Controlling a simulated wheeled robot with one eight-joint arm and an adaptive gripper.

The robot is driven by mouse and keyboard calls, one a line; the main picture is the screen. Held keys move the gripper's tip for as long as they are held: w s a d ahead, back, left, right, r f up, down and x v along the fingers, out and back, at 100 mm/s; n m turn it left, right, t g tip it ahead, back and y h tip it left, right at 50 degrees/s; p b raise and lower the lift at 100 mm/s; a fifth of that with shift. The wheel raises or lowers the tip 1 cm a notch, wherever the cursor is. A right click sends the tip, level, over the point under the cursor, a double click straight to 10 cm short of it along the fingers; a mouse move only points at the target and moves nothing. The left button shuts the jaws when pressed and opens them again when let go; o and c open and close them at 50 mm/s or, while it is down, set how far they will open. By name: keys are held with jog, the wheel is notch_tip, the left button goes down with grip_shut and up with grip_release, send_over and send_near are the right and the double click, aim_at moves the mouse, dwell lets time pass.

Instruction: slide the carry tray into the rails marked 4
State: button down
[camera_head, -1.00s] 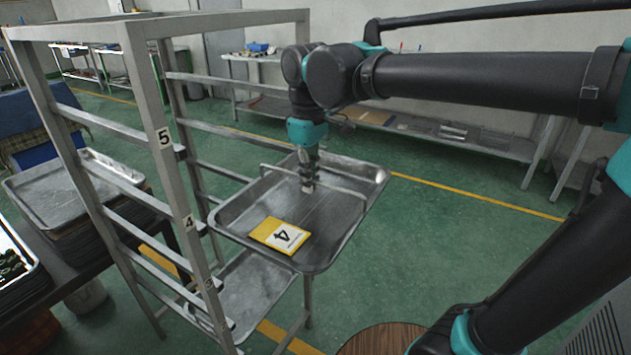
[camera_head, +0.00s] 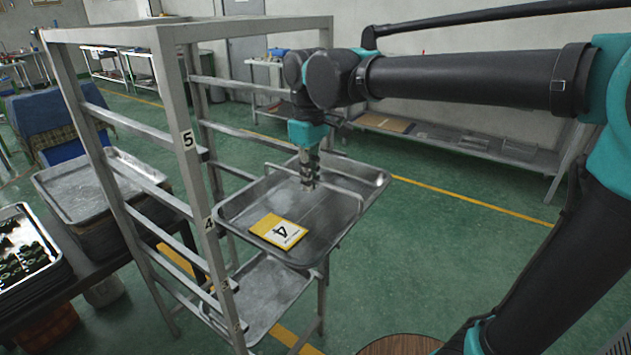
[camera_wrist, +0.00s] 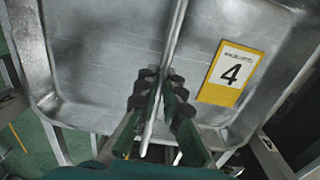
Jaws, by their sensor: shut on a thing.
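The carry tray (camera_head: 345,225) is a shallow metal tray with a wire handle (camera_head: 345,187) across it and a yellow-edged card marked 4 (camera_head: 279,231) lying in it. My gripper (camera_head: 309,186) points down and is shut on the handle; the wrist view shows the fingers (camera_wrist: 160,105) on either side of the bar (camera_wrist: 172,40). The tray looks about level. Its left edge is close to the rack post by the label 4 (camera_head: 209,224); I cannot tell whether it touches or rests on the rails marked 4 (camera_head: 172,243).
The metal rack (camera_head: 180,90) has a label 5 (camera_head: 188,139) above. Another tray (camera_head: 262,300) sits lower in the rack. Stacked trays (camera_head: 85,185) and a tray of dark parts (camera_head: 25,245) are at left. Open green floor lies to the right.

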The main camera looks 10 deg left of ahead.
jog(key=w+a, duration=0.3)
jog(key=a, duration=0.5)
jog(key=w+a, duration=0.4)
jog(key=a, duration=0.5)
dwell(2.0)
jog(key=shift+a, duration=0.1)
jog(key=shift+f, duration=0.1)
jog(key=c, duration=1.6)
grip_release()
